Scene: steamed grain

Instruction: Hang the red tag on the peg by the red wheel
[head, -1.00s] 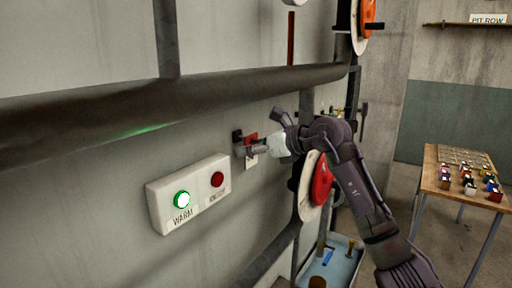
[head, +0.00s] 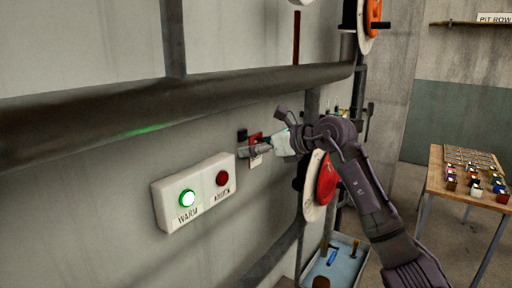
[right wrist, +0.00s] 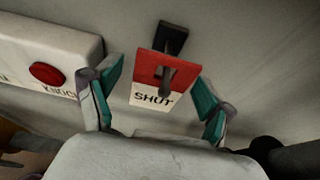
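The red tag (right wrist: 180,72), with a white lower strip reading SHUT, is at the wall in the right wrist view. A dark peg (right wrist: 166,82) on a black base (right wrist: 171,37) shows in front of the tag's face and appears to pass through it. My right gripper (right wrist: 160,88) is open, its teal-padded fingers on either side of the tag with gaps. My left gripper is not in view.
A white box with a lit green WARM button (head: 188,198) and a red button (head: 222,178) is left of the tag. A thick pipe (head: 210,95) runs above. A blue tray (head: 335,262) stands below; a wooden table (head: 437,178) stands right.

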